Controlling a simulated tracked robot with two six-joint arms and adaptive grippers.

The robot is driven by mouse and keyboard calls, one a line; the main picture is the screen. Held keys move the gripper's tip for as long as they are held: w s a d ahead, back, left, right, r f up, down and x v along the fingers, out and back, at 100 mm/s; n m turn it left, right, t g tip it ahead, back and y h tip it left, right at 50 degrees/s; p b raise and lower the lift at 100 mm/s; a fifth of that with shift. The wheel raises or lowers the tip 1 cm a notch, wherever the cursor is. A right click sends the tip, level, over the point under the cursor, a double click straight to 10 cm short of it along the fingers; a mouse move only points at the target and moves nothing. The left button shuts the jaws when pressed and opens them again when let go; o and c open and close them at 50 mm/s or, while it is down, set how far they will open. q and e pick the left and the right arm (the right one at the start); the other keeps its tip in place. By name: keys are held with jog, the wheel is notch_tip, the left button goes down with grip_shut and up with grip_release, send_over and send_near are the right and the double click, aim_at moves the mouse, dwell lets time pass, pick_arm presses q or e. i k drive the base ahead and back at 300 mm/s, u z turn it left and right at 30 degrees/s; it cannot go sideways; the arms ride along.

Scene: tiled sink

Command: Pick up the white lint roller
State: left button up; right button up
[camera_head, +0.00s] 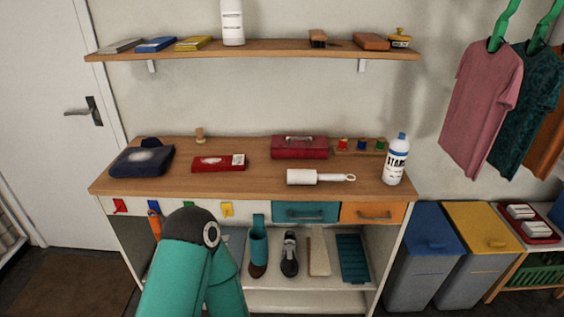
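The white lint roller (302,177) lies on its side on the wooden worktop, right of the middle. Its white cylinder is on the left and its thin handle with a loop end points right. Nothing touches it. A teal arm of mine with a black joint rises at the lower left, in front of the cabinet and below the worktop. Neither gripper can be made out in the head view.
A red metal box (299,148) stands behind the roller and a white bottle (396,160) to its right. A red packet (218,163) and folded dark cloth (143,160) lie left. A loaded wall shelf (270,50) hangs above. Worktop in front of the roller is clear.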

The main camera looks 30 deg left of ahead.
aim_at(294, 176)
jog(key=u, duration=0.4)
jog(key=i, duration=0.9)
jog(key=u, duration=0.75)
jog(key=k, duration=0.75)
jog(key=u, duration=0.2)
jog(key=i, duration=0.8)
jog(key=z, duration=0.1)
